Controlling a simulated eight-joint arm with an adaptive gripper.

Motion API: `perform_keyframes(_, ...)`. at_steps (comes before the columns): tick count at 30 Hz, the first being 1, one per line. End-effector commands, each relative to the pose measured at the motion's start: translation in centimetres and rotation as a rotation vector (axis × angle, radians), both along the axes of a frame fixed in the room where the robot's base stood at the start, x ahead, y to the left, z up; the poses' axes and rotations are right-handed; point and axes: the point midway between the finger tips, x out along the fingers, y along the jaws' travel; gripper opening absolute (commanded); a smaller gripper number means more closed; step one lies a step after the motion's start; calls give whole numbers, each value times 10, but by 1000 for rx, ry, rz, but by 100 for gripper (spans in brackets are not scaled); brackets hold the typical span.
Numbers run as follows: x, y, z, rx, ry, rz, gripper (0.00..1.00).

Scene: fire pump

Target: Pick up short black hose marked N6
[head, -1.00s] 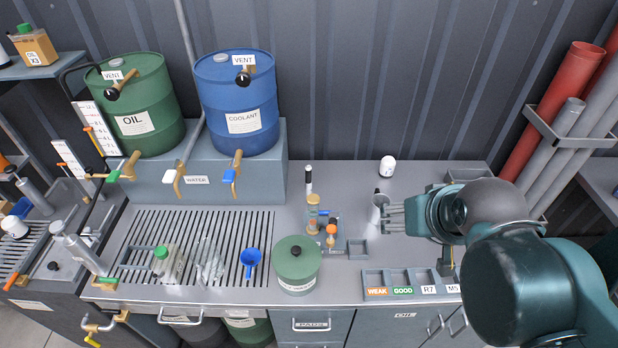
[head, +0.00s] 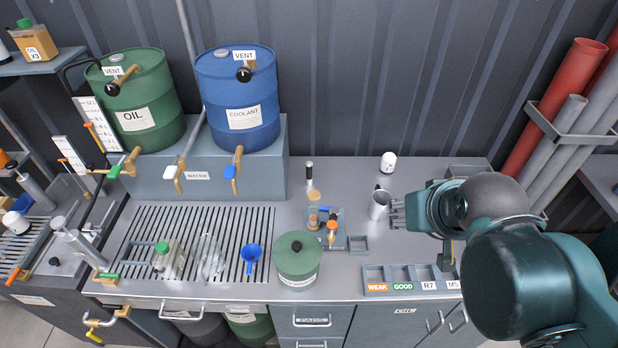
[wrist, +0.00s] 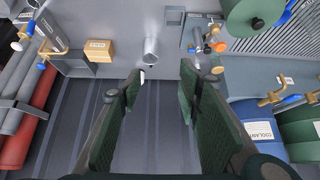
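I cannot make out a short black hose marked N6 in either view; no N6 mark is readable. My gripper (head: 397,212) is at the right of the bench in the head view, just right of a metal cup (head: 378,206). In the wrist view my gripper (wrist: 160,82) has its two green-padded fingers well apart, with nothing between them. The metal cup (wrist: 150,48) shows beyond the fingertips there, apart from them. My arm hides part of the bench's right side in the head view.
A green pot (head: 297,262), a small tool stand (head: 326,240) and a tray marked WEAK and GOOD (head: 388,276) stand on the bench. Oil (head: 140,95) and coolant (head: 238,105) drums stand at the back left. Red and grey pipes (head: 552,110) stand at right.

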Motion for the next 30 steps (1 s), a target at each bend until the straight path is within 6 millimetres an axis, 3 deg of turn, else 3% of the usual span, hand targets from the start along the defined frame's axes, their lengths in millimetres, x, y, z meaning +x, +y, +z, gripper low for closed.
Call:
perform_keyframes(11,26,6,11,-42,35,77,34)
perform_keyframes(30,113,30,25,-166,138,324,34)
